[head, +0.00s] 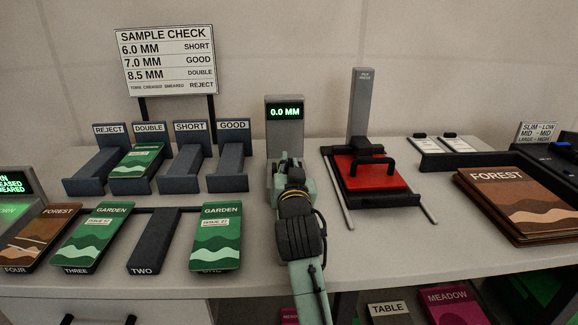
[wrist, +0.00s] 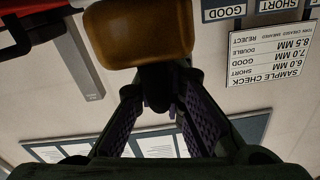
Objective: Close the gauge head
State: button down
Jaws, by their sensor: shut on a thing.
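The gauge (head: 284,100) is a grey upright post with a green display reading 0.0 MM, at the middle of the counter. My gripper (head: 290,162) is in front of its lower part and hides the gauge head and whatever lies under it. In the wrist view, my gripper's fingers (wrist: 165,88) come together at a dark piece below a rounded amber block (wrist: 138,34), which appears to be the gauge head's handle. The fingers are shut on it. I cannot tell how far the head is lowered.
Green booklets (head: 215,236) and a brown one (head: 42,232) lie on front stands at the left. Labelled bins (head: 229,165) stand behind. A red press (head: 371,172) with a black handle is close on the right. A brown FOREST stack (head: 518,200) lies farther right.

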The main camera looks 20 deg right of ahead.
jog(key=shift+w+r+p, duration=0.1)
jog(key=shift+r+p, duration=0.2)
jog(key=shift+p, duration=0.4)
jog(key=shift+w+g+p, duration=0.1)
jog(key=shift+g+p, duration=0.3)
jog(key=shift+p, duration=0.3)
jog(key=shift+f, duration=0.1)
jog(key=c, duration=1.7)
grip_release()
jog(key=shift+o, duration=0.2)
jog(key=v, duration=0.7)
jog(key=shift+s, duration=0.3)
